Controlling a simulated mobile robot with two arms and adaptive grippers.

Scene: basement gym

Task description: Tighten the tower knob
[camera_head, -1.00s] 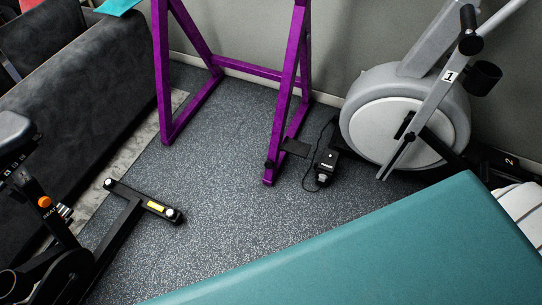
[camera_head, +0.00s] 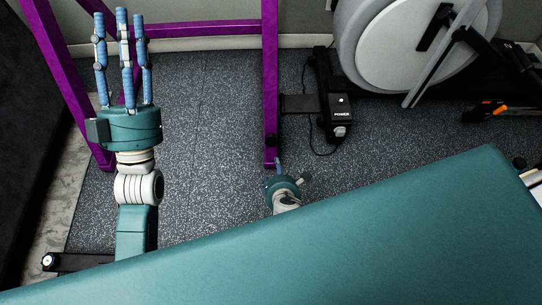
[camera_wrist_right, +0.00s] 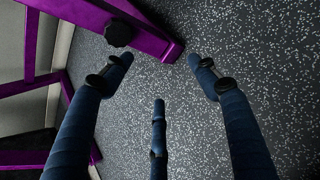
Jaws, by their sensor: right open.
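The tower knob (camera_wrist_right: 118,33) is a black, ridged round knob near the lower end of a purple upright (camera_wrist_right: 92,20) in the right wrist view. In the head view it shows as a small dark shape (camera_head: 271,140) on the purple post. My right gripper (camera_wrist_right: 160,68) has its blue fingers spread and empty, with the knob just beyond the left fingertip, apart from it. In the head view my right gripper (camera_head: 276,168) is by the post's foot, its arm mostly hidden by a teal surface. My left gripper (camera_head: 122,58) is raised at left, fingers apart and empty.
The teal padded surface (camera_head: 340,235) fills the front. A black power box (camera_head: 331,100) with a cable lies right of the post. A grey exercise machine (camera_head: 400,50) stands at the back right. Speckled floor (camera_head: 205,140) is clear between the purple uprights.

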